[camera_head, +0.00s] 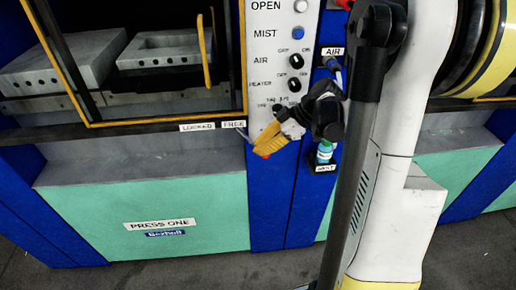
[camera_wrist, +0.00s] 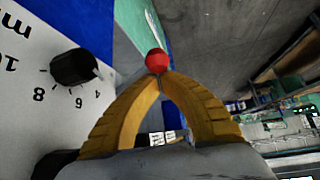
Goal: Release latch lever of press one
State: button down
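Press one (camera_head: 160,215) has a teal front panel with a name plate. Under its window frame are the labels LOCKED (camera_head: 197,127) and FREE (camera_head: 233,124). The latch lever's thin grey rod (camera_head: 243,134) shows at the FREE label and slants down right toward my fingertips. My gripper (camera_head: 264,153) has yellow fingers, in front of the blue post below the control panel. In the wrist view the fingertips close together at the lever's red ball knob (camera_wrist: 157,60), which shows just past them. The contact itself is partly hidden by the tips.
The white control panel (camera_head: 281,50) with buttons and black dials stands just above my gripper. A black dial (camera_wrist: 74,67) is close at left in the wrist view. A small bottle (camera_head: 325,151) stands right of my gripper. Floor is clear in front.

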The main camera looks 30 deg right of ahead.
jog(key=s+d+r, duration=0.3)
jog(key=s+d, duration=0.5)
jog(key=d, duration=0.4)
jog(key=shift+s+r, duration=0.15)
jog(key=shift+s, duration=0.25)
jog(key=shift+d, duration=0.1)
jog(key=s+a+r+m+h, duration=0.1)
jog(key=a+m+h, duration=0.1)
jog(key=a, duration=0.7)
jog(key=s+a+r+m+t+h, duration=0.1)
jog(key=s+a+r+m+h, duration=0.1)
jog(key=a+m, duration=0.3)
jog(key=s+a+r+m+t+h, duration=0.1)
jog(key=s+a+m+h, duration=0.1)
jog(key=a, duration=1.1)
jog(key=shift+r+m+h, duration=0.35)
jog(key=shift+m+h, duration=0.15)
jog(key=shift+m, duration=0.5)
